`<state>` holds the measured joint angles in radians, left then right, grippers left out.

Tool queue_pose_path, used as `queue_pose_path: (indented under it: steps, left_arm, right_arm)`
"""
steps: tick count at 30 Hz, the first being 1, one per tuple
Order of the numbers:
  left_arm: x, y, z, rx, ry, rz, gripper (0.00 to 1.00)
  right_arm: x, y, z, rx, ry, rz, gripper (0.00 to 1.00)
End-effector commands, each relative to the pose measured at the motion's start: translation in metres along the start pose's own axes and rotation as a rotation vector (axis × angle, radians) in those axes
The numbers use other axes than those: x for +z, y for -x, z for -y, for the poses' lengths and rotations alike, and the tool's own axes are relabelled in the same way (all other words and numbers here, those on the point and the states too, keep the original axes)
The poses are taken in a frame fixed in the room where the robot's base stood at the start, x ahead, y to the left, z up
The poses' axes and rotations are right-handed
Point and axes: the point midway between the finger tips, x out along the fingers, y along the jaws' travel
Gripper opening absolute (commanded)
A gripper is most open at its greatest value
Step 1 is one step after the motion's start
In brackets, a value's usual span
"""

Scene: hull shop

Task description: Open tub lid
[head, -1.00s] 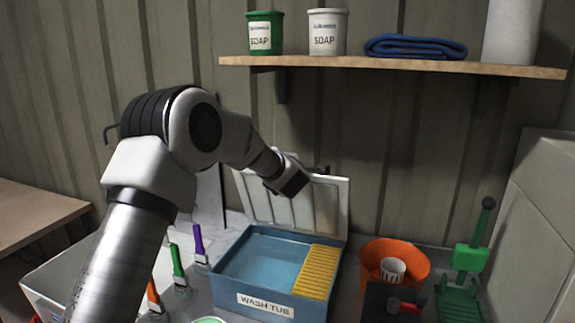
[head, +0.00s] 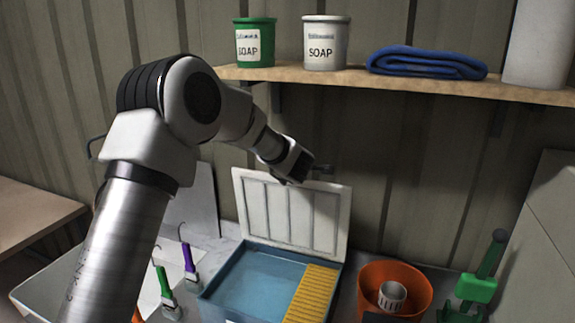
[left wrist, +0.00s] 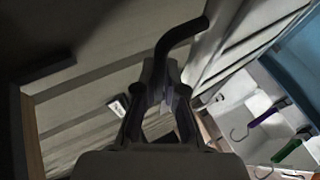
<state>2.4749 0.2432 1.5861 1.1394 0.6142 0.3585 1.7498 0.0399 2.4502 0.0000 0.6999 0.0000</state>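The blue wash tub (head: 222,299) stands on the counter in the head view. Its white panelled lid (head: 290,214) stands up, nearly vertical, along the back rim. A dark handle (head: 323,170) shows at the lid's top edge. My left gripper (head: 300,175) is at that edge, partly in front of the lid. In the left wrist view, its fingers (left wrist: 164,80) are close together around the base of a black bent bar (left wrist: 182,38), which looks like the lid handle. The exact contact is dark and hard to see. My right gripper is not in view.
A shelf (head: 400,80) with soap pots and a blue towel (head: 425,62) is above and right of my left gripper. A yellow ribbed board (head: 312,293) lies at the tub's right side. Brushes (head: 188,262) stand left of the tub, and an orange bucket (head: 414,283) stands right.

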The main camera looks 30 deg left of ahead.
Motion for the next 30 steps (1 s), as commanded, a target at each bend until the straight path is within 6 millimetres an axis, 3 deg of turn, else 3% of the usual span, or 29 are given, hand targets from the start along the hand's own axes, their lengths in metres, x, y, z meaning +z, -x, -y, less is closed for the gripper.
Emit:
queue_pose_path:
  steps: [1, 3, 17, 20, 30]
  left_arm:
    - [0.001, -0.001, 0.003, -0.005, 0.001, 0.002, 0.16]
    - [0.0, -0.001, 0.003, -0.005, 0.0, 0.001, 0.35]
    - [0.001, 0.006, 0.0, 0.0, 0.0, 0.002, 0.35]
    - [0.001, 0.021, -0.001, 0.0, -0.001, 0.003, 0.35]
    - [0.001, 0.103, 0.0, 0.001, -0.002, 0.002, 0.35]
  right_arm:
    - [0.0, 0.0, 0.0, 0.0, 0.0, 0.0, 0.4]
    - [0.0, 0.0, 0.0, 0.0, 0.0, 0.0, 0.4]
    - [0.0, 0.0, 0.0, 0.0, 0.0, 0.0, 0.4]
    - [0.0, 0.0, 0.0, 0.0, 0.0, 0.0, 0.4]
    - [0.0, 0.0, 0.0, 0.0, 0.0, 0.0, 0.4]
